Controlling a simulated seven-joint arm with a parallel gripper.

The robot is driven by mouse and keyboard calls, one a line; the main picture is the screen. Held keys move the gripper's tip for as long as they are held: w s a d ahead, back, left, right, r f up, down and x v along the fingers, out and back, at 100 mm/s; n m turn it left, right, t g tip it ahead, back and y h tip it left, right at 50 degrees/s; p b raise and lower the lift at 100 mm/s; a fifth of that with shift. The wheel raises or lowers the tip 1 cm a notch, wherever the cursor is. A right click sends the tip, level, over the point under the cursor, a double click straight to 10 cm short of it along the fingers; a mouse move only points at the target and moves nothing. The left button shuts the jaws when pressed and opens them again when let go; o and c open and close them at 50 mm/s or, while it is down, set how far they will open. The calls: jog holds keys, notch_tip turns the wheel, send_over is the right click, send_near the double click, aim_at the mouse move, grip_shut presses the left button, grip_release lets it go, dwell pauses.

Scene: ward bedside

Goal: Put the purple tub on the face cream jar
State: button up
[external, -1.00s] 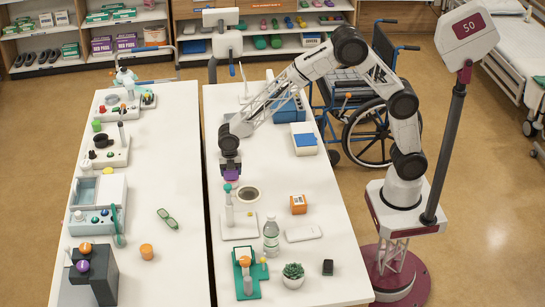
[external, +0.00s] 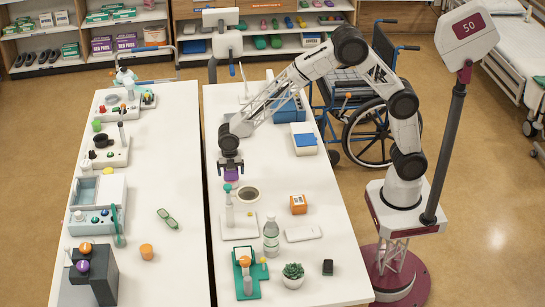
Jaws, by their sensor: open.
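The purple tub (external: 231,174) is on the right-hand white table, near its left edge. My gripper (external: 231,169) is directly above it, pointing down, with its jaws spread open. The fingertips are near the top of the tub; I cannot tell whether they touch it. I cannot pick out the face cream jar for certain, and whether anything lies under the tub is too small to tell.
A white pump bottle with a teal top (external: 229,207) stands just in front of the tub, and a dark-filled round dish (external: 248,193) is beside it. A gap separates the left table (external: 165,180).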

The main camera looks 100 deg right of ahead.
notch_tip(320, 180, up, 12)
jog(key=shift+f, duration=0.1)
dwell(0.5)
dwell(0.4)
jog(key=s+a+r+m, duration=0.1)
jog(key=s+r+m, duration=0.25)
jog(key=s, duration=0.45)
jog(key=s+a+r+m+t, duration=0.1)
jog(key=s+r+m, duration=0.3)
jog(key=s, duration=0.5)
jog(key=s+a+r+m, duration=0.1)
jog(key=s+r+m, duration=0.1)
jog(key=s+r, duration=0.45)
jog(key=s+f+m, duration=0.1)
jog(key=s+m, duration=0.3)
jog(key=s, duration=0.9)
jog(key=s+a+f+m+t, duration=0.1)
jog(key=s+m, duration=0.3)
jog(key=s, duration=1)
jog(key=shift+a+f+m+t, duration=0.25)
jog(key=shift+f+m+t, duration=0.1)
jog(key=shift+f, duration=0.1)
